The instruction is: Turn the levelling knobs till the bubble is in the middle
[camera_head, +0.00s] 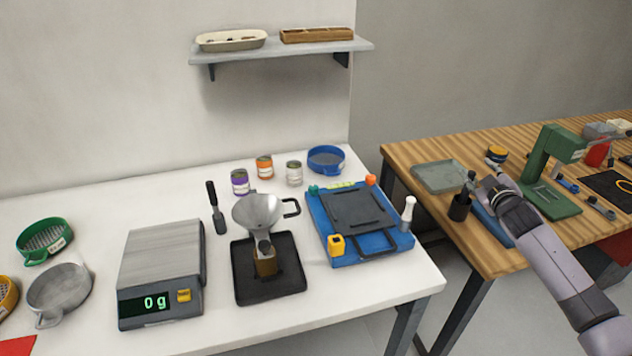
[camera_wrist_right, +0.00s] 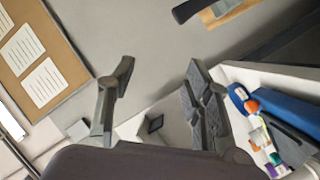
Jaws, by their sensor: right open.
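The blue levelling base (camera_head: 376,250) with a dark plate (camera_head: 358,208) stands on the right part of the white table in the head view. It has an orange-red knob (camera_head: 371,180), a yellow knob (camera_head: 336,245) and a green knob (camera_head: 313,190) at its corners. A yellow-green vial (camera_head: 342,185) lies along its back edge; the bubble is too small to make out. My right gripper (camera_head: 488,186) is over the wooden bench, apart from the base. In the wrist view its fingers (camera_wrist_right: 158,72) are spread and empty. My left gripper is not in view.

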